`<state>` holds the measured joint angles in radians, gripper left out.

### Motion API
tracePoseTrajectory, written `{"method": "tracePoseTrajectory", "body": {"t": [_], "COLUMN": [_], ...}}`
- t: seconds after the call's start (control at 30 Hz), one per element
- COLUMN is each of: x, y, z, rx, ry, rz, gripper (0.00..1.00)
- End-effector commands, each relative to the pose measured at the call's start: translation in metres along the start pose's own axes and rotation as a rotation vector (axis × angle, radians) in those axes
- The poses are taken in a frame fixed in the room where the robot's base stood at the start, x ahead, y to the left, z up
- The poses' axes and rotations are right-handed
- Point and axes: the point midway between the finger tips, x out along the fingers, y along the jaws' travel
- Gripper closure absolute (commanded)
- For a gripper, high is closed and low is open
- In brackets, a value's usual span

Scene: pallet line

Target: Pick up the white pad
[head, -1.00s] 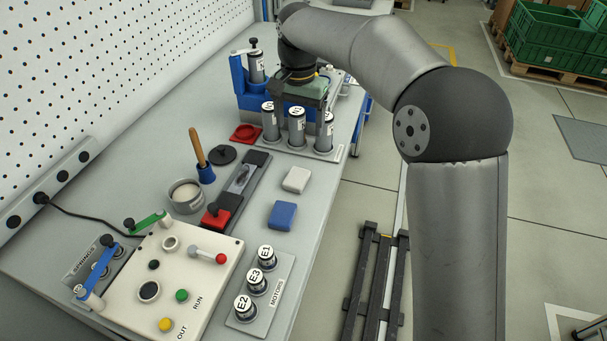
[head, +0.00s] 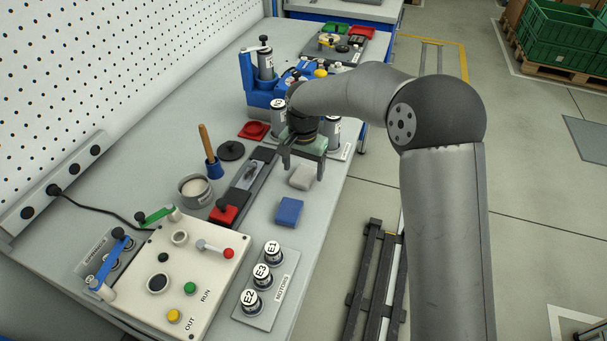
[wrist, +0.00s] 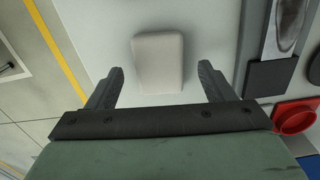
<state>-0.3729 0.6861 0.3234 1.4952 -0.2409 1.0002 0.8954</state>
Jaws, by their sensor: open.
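The white pad (head: 303,177) is a small block with rounded edges. It lies flat on the grey bench, between the blue pad and the cylinder stand. My gripper (head: 303,168) is open and empty above the bench, just behind the pad in the head view. In the wrist view the white pad (wrist: 158,63) lies ahead of my open fingers (wrist: 160,80), centred between them, with bare bench around it. The fingers do not appear to touch it.
A blue pad (head: 289,212) lies nearer on the bench. A dark strip with a metal plate (head: 247,177) is to the left. Labelled cylinders (head: 278,118) stand behind my gripper. The motor tray (head: 265,318) is in front. The bench's right edge is close to the pads.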

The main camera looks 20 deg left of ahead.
Motion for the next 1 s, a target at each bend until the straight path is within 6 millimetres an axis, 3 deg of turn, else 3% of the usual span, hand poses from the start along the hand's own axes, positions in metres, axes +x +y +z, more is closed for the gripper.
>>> {"method": "tracePoseTrajectory", "body": {"t": [0.13,0.37,0.53,0.57,1.0], "x": [0.0133,0.0152,0.0151,0.0151,0.007], "y": [0.0006,0.0005,0.0005,0.0005,0.0004], "z": [-0.0005,-0.0006,-0.0006,-0.0006,-0.0009], "rx": [0.0,0.001,0.001,0.001,0.001], "ry": [0.001,0.001,0.001,0.001,0.002], "rz": [0.0,0.0,0.0,0.0,0.0], "gripper": [0.25,0.25,0.69,0.72,0.73]}}
